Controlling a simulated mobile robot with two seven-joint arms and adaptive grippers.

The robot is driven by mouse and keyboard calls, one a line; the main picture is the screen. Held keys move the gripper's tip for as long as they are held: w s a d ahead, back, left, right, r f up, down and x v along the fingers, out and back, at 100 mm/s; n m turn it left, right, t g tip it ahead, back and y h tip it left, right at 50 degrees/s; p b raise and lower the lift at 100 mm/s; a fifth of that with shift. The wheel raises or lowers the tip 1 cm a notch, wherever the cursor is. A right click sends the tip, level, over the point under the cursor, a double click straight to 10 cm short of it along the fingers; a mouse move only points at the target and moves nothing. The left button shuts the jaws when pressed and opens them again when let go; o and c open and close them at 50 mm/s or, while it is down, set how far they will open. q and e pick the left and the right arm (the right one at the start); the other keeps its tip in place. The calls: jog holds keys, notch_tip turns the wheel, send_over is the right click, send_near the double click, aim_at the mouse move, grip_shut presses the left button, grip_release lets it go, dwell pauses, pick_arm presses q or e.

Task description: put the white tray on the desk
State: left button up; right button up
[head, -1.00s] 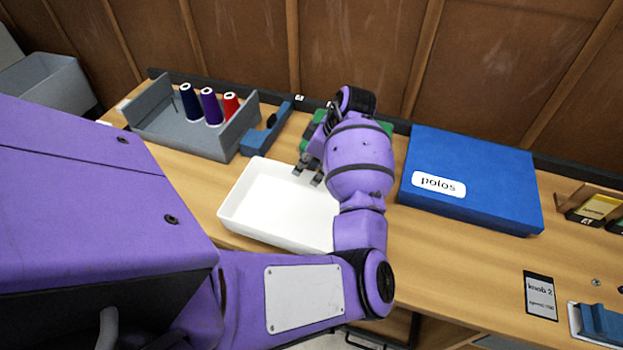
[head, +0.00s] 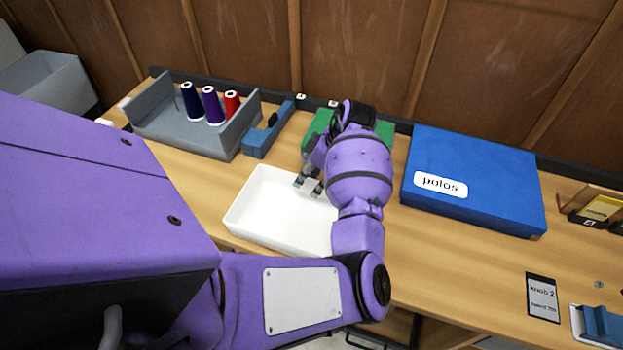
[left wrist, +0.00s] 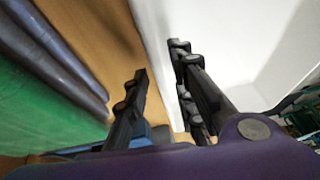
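The white tray (head: 265,212) is a shallow rectangular box and is empty where I see it. It appears to rest on the wooden desk (head: 430,265), close to the front edge; my left arm hides its right side. My left gripper (head: 308,186) is at the tray's back rim. In the left wrist view its open fingers (left wrist: 160,92) straddle the tray's white wall (left wrist: 153,40), one inside and one outside, with a narrow gap at the outer finger. My right gripper is not in view.
A grey bin (head: 185,143) with thread spools stands at the back left beside a blue holder (head: 262,138). A green thing (head: 320,125) lies behind my gripper. A blue "polos" box (head: 480,165) stands to the right. Bare desk lies in front of that box.

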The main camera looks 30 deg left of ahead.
pick_arm(q)
jog(key=shift+r, duration=0.1)
jog(key=v, duration=1.2)
jog(key=shift+r, duration=0.1)
